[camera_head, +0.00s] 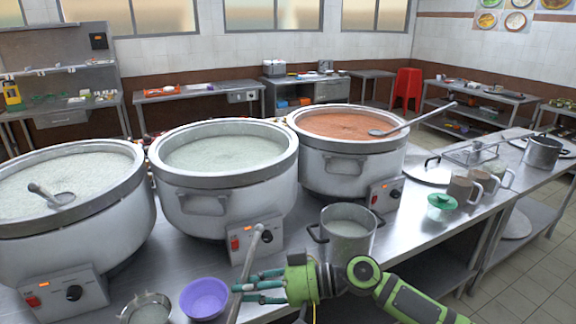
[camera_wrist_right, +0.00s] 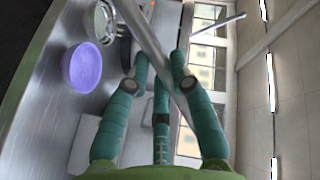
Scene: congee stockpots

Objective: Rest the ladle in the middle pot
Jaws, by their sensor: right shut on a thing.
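The middle pot (camera_head: 205,203) is a large silver stockpot full of pale congee (camera_head: 223,152), with no ladle in it. My right gripper (camera_head: 250,287) is in front of and below this pot, by the counter's front. It is shut on the long grey handle of the ladle (camera_head: 252,250), which stands steeply tilted, its top end before the pot's control box. The handle also shows between the teal fingers in the right wrist view (camera_wrist_right: 150,40). The ladle's bowl is not clearly seen. My left gripper is not in view.
The left pot (camera_head: 75,225) holds pale congee and a ladle (camera_head: 50,195). The right pot (camera_head: 343,172) holds orange congee and a ladle (camera_head: 400,127). A small pot (camera_head: 345,235), a purple bowl (camera_head: 204,298) and a metal strainer or bowl (camera_head: 147,309) are near my gripper.

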